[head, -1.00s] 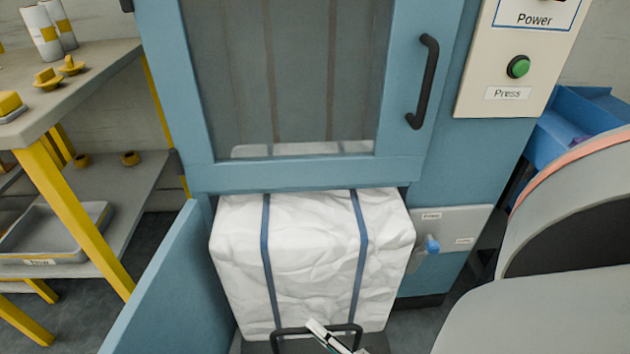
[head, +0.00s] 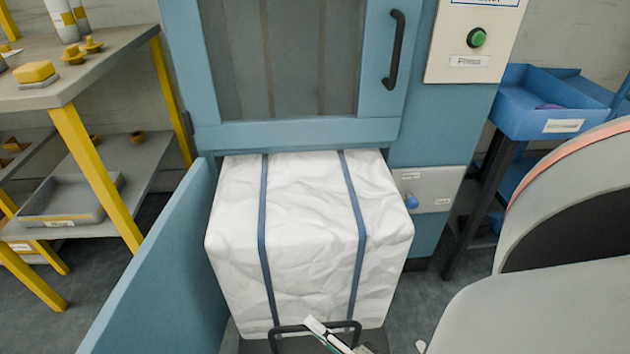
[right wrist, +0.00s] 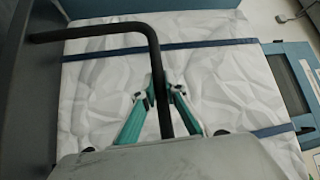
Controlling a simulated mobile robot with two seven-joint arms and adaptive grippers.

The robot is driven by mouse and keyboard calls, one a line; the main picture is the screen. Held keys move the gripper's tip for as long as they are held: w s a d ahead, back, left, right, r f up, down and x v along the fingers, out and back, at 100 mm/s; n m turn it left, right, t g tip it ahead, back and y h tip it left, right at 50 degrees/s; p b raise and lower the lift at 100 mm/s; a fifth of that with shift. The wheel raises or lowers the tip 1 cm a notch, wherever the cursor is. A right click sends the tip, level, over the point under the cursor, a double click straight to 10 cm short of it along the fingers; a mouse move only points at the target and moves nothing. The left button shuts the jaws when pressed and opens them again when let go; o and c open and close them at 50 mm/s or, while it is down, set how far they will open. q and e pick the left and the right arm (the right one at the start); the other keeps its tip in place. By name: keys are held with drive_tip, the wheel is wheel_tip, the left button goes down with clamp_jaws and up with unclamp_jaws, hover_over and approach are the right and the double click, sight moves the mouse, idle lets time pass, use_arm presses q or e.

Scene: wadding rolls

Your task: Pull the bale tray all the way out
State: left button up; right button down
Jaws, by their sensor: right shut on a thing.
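The bale tray (head: 248,345) is a dark flat tray under a white wrapped bale (head: 310,240) with two blue straps. Its black bar handle (head: 290,328) stands up at the front edge, at the bottom of the head view. My right gripper (head: 335,338) is at this handle. In the right wrist view the two fingers of the gripper (right wrist: 161,92) are closed around the black handle (right wrist: 100,32), with the bale (right wrist: 215,90) behind. The bale sticks out from the opening under the blue press door (head: 290,132); its far end is hidden. My left gripper is not in view.
An open blue panel (head: 160,270) stands along the left of the bale. A grey shelf with yellow legs (head: 95,175) is at the left. A blue bin (head: 550,105) on a stand is at the right. Some grey floor shows right of the bale.

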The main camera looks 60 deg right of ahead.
drive_tip(key=shift+s+a+f, duration=0.1)
drive_tip(key=shift+s+a, duration=0.1)
drive_tip(key=shift+s, duration=0.05)
drive_tip(key=shift+s+a, duration=0.1)
drive_tip(key=shift+a, duration=0.1)
drive_tip(key=c, duration=2)
unclamp_jaws()
drive_tip(key=shift+c, duration=0.2)
drive_tip(key=shift+d+r, duration=0.1)
drive_tip(key=shift+r, duration=0.1)
